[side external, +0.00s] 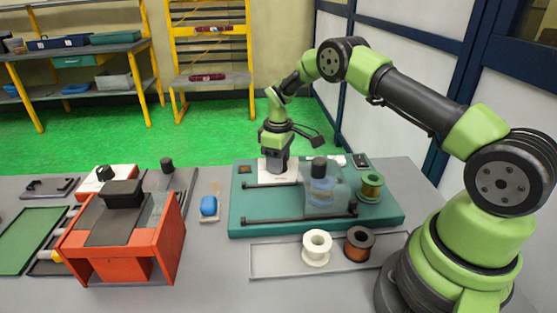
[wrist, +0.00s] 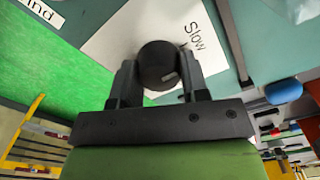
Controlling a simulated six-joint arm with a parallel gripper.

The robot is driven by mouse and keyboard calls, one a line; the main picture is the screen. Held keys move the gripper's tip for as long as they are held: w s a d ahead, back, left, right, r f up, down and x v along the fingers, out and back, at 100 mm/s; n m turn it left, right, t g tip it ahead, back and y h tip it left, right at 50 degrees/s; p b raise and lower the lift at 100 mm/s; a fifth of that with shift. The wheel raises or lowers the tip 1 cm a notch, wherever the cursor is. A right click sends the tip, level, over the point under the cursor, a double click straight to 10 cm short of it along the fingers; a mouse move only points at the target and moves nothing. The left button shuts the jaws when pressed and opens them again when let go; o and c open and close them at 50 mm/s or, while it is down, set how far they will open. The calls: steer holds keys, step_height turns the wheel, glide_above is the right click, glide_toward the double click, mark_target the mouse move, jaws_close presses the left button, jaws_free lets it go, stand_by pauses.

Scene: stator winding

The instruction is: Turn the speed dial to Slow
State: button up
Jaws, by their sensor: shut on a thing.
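The speed dial (wrist: 157,60) is a round dark knob on a white plate (wrist: 118,38), with the word "Slow" printed on the plate at the knob's upper right in the wrist view. A short pale mark on the knob points to its lower right, not straight at the word. My gripper (wrist: 160,72) is shut on the dial, one finger on each side. In the side view my gripper (side external: 275,166) points down at the white plate (side external: 292,174) at the back left of the teal base, and it hides the knob.
The teal base (side external: 385,211) carries a translucent winding unit (side external: 323,190), a green spool (side external: 370,185) and dark rods. A tray in front holds a white spool (side external: 317,248) and a copper spool (side external: 359,245). A red fixture (side external: 165,245) and a blue object (side external: 209,206) stand to the left.

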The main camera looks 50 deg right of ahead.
stand_by(0.4)
steer(key=o, duration=0.9)
step_height(320, 180, up, 10)
